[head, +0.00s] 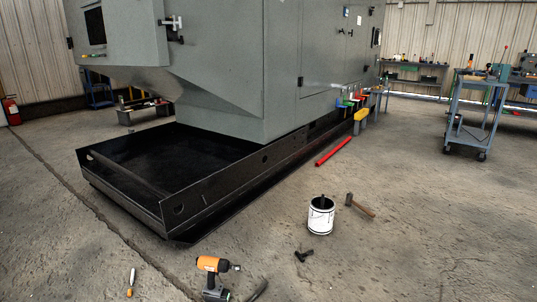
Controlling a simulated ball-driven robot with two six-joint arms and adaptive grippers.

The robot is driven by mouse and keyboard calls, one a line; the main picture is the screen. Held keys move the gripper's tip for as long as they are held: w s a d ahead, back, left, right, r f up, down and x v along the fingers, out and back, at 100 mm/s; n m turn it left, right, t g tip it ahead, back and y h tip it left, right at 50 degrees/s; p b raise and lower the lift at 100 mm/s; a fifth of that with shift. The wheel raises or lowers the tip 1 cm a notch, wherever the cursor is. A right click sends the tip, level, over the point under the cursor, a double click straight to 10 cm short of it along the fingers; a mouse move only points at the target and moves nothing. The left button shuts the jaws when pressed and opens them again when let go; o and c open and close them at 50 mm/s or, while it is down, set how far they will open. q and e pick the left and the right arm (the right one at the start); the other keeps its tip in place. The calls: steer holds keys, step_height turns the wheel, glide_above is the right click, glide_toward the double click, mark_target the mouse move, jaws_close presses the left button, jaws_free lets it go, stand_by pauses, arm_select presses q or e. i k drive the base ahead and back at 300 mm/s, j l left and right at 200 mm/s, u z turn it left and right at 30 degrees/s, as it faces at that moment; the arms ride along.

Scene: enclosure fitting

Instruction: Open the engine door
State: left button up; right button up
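A large grey enclosure (225,75) stands on a black metal base frame (215,185). A pale and black latch or handle (172,26) sits on its near left face, at the top of the view. A long grey side panel (325,45) with seams and small fittings runs back along the right side and looks shut. Which panel is the engine door I cannot tell; the enclosure's top is cut off by the frame. Neither of my grippers is in view.
An orange power tool (212,265), a screwdriver (131,281), a black fitting (303,256), a white bucket (320,217) and a hammer (361,206) are on the floor. A red bar (333,152) lies beside the base. A blue cart (476,110) stands right. Floor at lower right is clear.

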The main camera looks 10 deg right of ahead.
mark_target(322, 19)
steer(key=i+l+z, duration=0.75)
steer(key=i+z, duration=0.15)
steer(key=i+l+z, duration=0.1)
steer(key=i+z, duration=0.5)
steer(key=i, duration=0.65)
steer(key=i+z, duration=0.1)
steer(key=i, duration=0.7)
steer(key=i+j+z, duration=0.15)
steer(key=i, duration=0.65)
steer(key=i+l, duration=0.1)
steer(key=i, duration=0.8)
steer(key=i+l, duration=0.1)
steer(key=i, duration=0.75)
steer(key=i+j+u, duration=0.15)
steer(key=i+u, duration=0.55)
steer(key=u, duration=0.25)
steer(key=i+l+u, duration=0.1)
steer(key=i+u, duration=0.35)
steer(key=i+j+u, duration=0.25)
steer(key=i, duration=0.25)
steer(key=i+j+u, duration=0.2)
steer(key=i, duration=0.3)
steer(key=i+j, duration=0.1)
steer(key=i, duration=0.2)
steer(key=i+j+u, duration=0.15)
steer(key=i, duration=0.2)
steer(key=i+j+u, duration=0.2)
steer(key=i, duration=0.15)
